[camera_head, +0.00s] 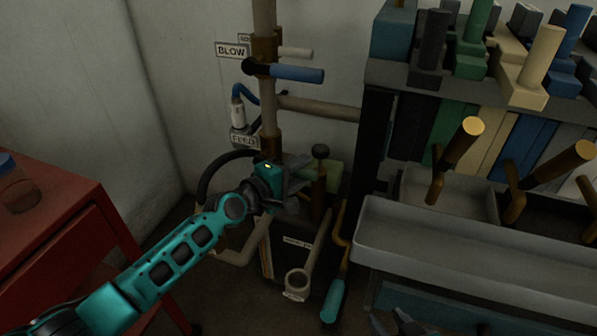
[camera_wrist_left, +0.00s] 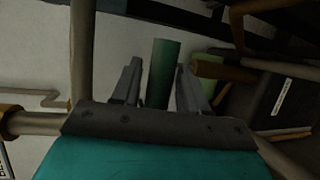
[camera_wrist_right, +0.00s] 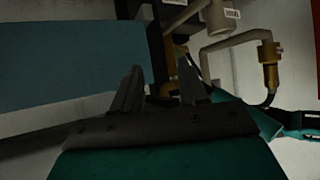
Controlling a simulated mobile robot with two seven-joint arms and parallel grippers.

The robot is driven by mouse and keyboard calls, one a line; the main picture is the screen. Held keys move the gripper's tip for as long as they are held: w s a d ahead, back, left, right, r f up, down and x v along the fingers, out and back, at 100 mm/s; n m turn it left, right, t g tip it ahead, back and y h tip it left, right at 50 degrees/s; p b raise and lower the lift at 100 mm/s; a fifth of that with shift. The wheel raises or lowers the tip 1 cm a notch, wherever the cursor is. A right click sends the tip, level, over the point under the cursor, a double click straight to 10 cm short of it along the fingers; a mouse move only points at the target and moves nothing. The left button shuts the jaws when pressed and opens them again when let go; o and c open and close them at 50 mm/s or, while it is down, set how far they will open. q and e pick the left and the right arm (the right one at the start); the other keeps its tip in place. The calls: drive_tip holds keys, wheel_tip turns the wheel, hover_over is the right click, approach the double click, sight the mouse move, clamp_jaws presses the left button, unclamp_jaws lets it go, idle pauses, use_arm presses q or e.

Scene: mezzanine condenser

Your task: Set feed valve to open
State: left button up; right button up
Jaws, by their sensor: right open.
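The feed valve is on the vertical pipe near the FEED sign (camera_head: 244,140). A green handle (camera_head: 330,174) shows just behind my left gripper. In the left wrist view, a green cylindrical handle (camera_wrist_left: 163,72) stands between the two fingers. My left gripper (camera_head: 297,180) is open around or just in front of this handle; I cannot tell whether a finger touches it. My left gripper also shows in the left wrist view (camera_wrist_left: 157,82). My right gripper (camera_wrist_right: 160,88) is open and empty. Its fingertips (camera_head: 397,322) show at the bottom of the head view. The valve body is mostly hidden.
A blue lever (camera_head: 295,73) sits above, by the BLOW sign (camera_head: 231,50). A grey tray (camera_head: 450,250) and a rack of colored levers (camera_head: 480,60) stand at right. A red cabinet (camera_head: 60,215) stands at left. A teal-handled tool (camera_head: 334,300) is below the left gripper.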

use_arm(q)
drive_tip(key=c, duration=0.5)
clamp_jaws()
use_arm(e)
drive_tip(key=shift+s+d+f, duration=0.15)
drive_tip(key=shift+s+f, duration=0.1)
drive_tip(key=shift+s, duration=0.05)
drive_tip(key=shift+f, duration=0.15)
